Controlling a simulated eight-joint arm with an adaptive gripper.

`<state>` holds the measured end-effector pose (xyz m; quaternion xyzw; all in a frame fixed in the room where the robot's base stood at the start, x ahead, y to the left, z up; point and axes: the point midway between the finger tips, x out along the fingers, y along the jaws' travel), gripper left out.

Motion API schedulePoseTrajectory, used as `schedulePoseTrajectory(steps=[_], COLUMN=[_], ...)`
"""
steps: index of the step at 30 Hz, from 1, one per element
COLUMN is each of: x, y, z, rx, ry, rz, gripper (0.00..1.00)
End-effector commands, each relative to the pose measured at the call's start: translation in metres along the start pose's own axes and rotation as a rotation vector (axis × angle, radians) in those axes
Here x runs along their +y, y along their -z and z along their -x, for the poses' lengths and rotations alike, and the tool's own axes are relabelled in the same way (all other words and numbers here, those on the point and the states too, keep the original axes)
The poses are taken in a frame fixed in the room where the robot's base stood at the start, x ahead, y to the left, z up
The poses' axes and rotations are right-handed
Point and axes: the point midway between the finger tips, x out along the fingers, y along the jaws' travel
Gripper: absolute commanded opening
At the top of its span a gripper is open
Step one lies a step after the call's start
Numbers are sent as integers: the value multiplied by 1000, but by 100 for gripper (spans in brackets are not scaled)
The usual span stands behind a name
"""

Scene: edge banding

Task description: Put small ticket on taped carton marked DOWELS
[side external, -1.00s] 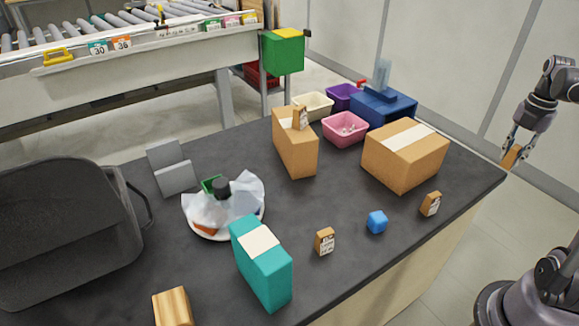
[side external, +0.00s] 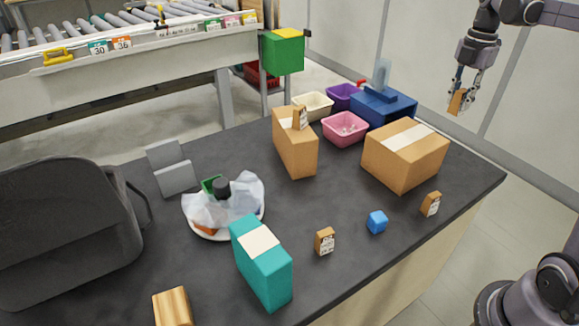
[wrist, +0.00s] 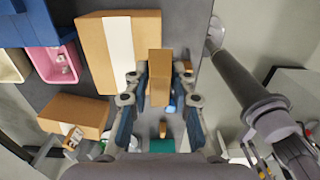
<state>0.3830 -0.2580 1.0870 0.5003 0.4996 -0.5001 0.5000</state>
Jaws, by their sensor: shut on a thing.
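My gripper (side external: 460,99) is shut on a small brown ticket block (side external: 456,103), which also shows between the fingers in the wrist view (wrist: 160,77). It hangs in the air above and right of a wide brown carton with pale tape (side external: 388,160), apart from it. That carton lies left of the fingers in the wrist view (wrist: 95,50). A taller brown carton (side external: 296,155) has a small ticket (side external: 300,117) at its top. A teal carton (side external: 265,275) has a pale top patch. I cannot read DOWELS on any carton.
Two more small tickets stand on the dark table, one near the middle (side external: 325,241) and one near the right edge (side external: 431,204). A blue cube (side external: 377,222) sits between them. Pink (side external: 345,130) and blue (side external: 385,108) bins stand behind the wide carton.

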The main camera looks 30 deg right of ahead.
Motion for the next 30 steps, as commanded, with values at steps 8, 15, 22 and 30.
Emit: schedulePoseTrajectory(steps=[8,15,22,30], x=[47,73,78,77], y=[33,51,54,54], z=[-34,-54,-70,-97], rx=[0,0,0,0], ry=[0,0,0,-2], rz=[5,2,1,1], gripper=[5,5,5,5])
